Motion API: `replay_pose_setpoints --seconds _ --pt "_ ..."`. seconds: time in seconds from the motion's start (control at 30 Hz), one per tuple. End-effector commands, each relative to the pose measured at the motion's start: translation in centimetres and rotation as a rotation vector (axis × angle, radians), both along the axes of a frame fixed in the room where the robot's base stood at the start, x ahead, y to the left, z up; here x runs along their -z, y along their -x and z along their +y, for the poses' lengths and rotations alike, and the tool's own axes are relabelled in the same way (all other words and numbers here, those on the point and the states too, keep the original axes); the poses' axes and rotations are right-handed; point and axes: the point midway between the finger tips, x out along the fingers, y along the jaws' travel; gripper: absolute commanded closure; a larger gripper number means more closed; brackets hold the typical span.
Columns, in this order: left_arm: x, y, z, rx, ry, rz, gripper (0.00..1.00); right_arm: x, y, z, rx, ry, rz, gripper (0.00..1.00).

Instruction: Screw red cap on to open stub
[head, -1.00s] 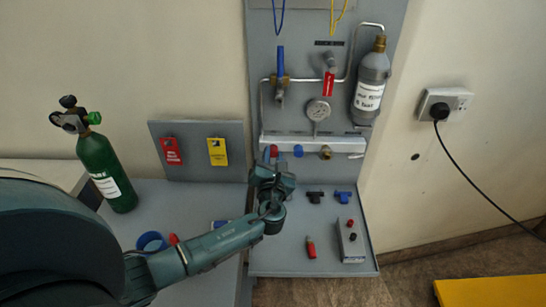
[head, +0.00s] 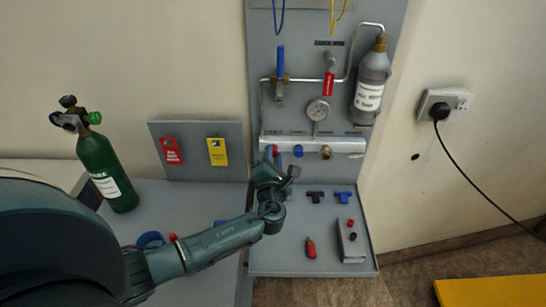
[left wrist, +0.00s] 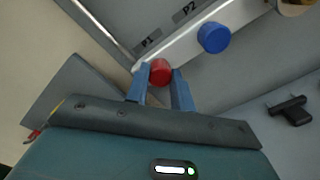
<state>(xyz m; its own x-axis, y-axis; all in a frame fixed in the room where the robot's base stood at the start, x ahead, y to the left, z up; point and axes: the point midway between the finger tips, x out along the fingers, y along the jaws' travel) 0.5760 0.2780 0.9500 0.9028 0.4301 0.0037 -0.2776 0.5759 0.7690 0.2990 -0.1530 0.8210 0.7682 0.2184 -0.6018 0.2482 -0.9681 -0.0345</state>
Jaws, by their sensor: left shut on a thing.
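The red cap (head: 274,151) is at the left end of the pale manifold bar (head: 343,146). In the left wrist view the red cap (left wrist: 160,71) sits between the two blue fingertips, below the P1 label. My left gripper (head: 272,161) is shut on it; its fingers also show in the left wrist view (left wrist: 160,80). The cap hides what is behind it, so I cannot tell whether it is seated on a stub. A blue cap (head: 298,151) is on the bar to its right, near P2 (left wrist: 214,38). A bare brass stub (head: 326,153) is further right. My right gripper is not in view.
Below the bar, a shelf (head: 290,262) holds a black tee handle (head: 315,196), a blue one (head: 343,197), a red-tipped piece (head: 311,248) and a grey box (head: 351,242). A green cylinder (head: 105,170) stands at left. A grey bottle (head: 370,85) hangs above the bar.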

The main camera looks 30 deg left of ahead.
Motion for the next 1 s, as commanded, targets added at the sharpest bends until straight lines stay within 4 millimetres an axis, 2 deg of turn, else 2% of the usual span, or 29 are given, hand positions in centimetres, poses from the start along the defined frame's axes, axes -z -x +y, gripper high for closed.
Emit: replay_pose_setpoints --seconds 0.2,0.5,0.8,1.0 --pt "0.11 0.04 0.01 0.000 -0.187 0.093 1.00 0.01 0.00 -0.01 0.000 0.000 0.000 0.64" --pt "0.10 0.03 0.02 0.000 -0.205 0.102 1.00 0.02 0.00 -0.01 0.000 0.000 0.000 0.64" --pt "0.06 -0.01 0.03 0.000 -0.455 0.221 1.00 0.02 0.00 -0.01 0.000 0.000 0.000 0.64" --pt "0.08 0.00 0.01 0.000 -0.471 0.229 1.00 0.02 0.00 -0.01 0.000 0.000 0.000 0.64"
